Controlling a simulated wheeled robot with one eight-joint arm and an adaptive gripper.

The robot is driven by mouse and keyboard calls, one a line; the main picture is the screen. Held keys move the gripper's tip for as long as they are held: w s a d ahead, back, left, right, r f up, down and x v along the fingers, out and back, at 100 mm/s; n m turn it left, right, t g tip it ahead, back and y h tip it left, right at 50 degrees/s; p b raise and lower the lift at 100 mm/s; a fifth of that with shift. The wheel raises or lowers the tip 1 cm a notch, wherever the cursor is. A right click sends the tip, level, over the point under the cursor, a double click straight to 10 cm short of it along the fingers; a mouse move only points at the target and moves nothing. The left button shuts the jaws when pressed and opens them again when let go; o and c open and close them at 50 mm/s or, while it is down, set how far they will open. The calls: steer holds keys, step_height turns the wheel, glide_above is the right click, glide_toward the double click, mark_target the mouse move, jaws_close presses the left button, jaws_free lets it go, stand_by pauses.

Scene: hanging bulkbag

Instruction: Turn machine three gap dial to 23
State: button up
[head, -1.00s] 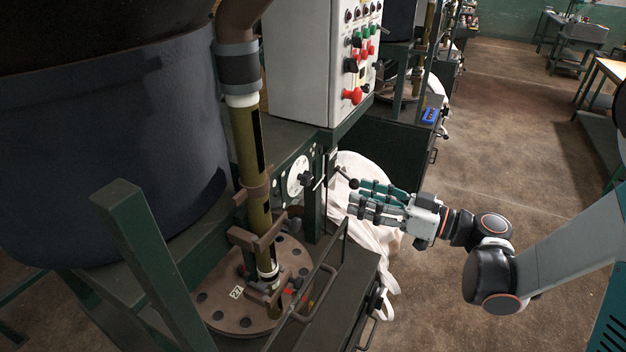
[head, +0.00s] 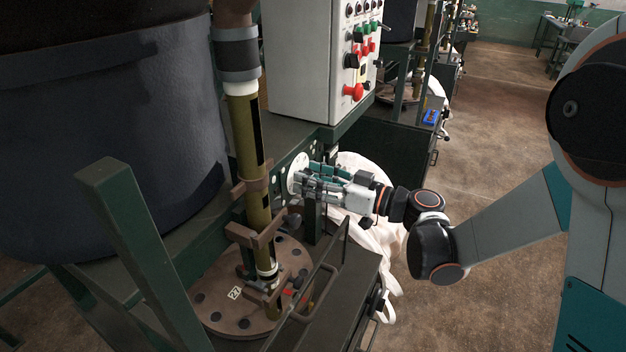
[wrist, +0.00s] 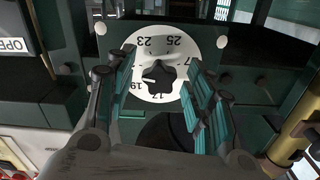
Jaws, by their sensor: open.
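The gap dial is a white disc (wrist: 170,45) with a black star-shaped knob (wrist: 158,77) in its middle. In the wrist view it appears upside down, with 23 and 25 at the top and 19 and 17 lower left and bottom. A white mark on the knob points left, close to 19. In the head view the dial (head: 295,170) is partly hidden behind my fingers. My gripper (wrist: 160,62) is open, with its teal-padded fingers on both sides of the knob. I cannot tell whether they touch it. In the head view my gripper (head: 303,182) is at the dial.
A white control box (head: 310,60) with coloured buttons stands above the dial. A brown-olive vertical pipe (head: 247,140) and a round turntable plate (head: 225,308) are to the left. White bag cloth (head: 372,238) hangs behind and below my gripper. Open floor lies right.

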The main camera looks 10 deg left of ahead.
steer(key=shift+c, duration=0.6)
steer(key=c, duration=1)
steer(key=shift+o, duration=0.2)
steer(key=shift+m, duration=0.3)
steer(key=m+b, duration=0.1)
steer(key=m, duration=0.8)
steer(key=shift+b, duration=0.4)
